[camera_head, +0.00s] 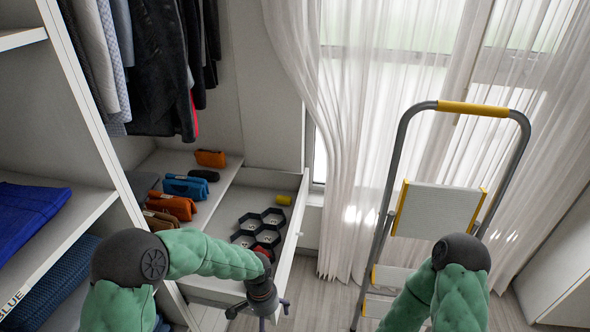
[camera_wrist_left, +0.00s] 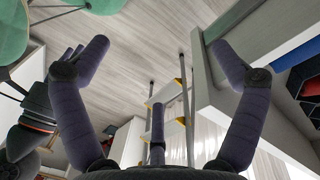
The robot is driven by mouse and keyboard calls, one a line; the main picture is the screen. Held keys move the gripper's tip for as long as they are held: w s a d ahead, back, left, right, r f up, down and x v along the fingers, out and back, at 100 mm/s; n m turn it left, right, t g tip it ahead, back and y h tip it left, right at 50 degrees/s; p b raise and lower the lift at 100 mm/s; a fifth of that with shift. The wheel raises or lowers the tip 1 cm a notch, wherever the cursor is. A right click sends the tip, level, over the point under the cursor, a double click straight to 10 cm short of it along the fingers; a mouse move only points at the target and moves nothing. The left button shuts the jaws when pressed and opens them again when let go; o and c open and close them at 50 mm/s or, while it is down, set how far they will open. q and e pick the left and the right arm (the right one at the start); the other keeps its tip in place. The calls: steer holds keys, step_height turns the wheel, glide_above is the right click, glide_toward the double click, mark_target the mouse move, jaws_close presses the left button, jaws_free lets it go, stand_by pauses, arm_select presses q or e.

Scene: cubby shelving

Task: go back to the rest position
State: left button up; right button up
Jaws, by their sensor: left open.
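My left gripper (camera_head: 258,306) is in front of the pulled-out drawer (camera_head: 291,240), close to the drawer's front panel, pointing down.
The drawer holds a black hexagonal organizer (camera_head: 257,229) and a yellow roll (camera_head: 284,200). Orange and blue pouches (camera_head: 186,187) lie on the shelf behind. A stepladder (camera_head: 388,200) stands at the right before curtains (camera_head: 350,130). Folded blue cloth (camera_head: 30,215) lies in the left cubby.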

arm_select(q)
steer(key=s+a+f+n+h+p, duration=0.1)
steer(key=s+f+n, duration=0.4)
steer(key=s, duration=0.2)
steer(key=s+a+f+n+t+h+p, duration=0.1)
steer(key=s+f+n+h+p, duration=0.1)
steer(key=s+f+n, duration=0.2)
steer(key=s+f, duration=0.1)
steer(key=s, duration=0.2)
steer(key=shift+s+n, duration=0.35)
steer(key=shift+n, duration=0.05)
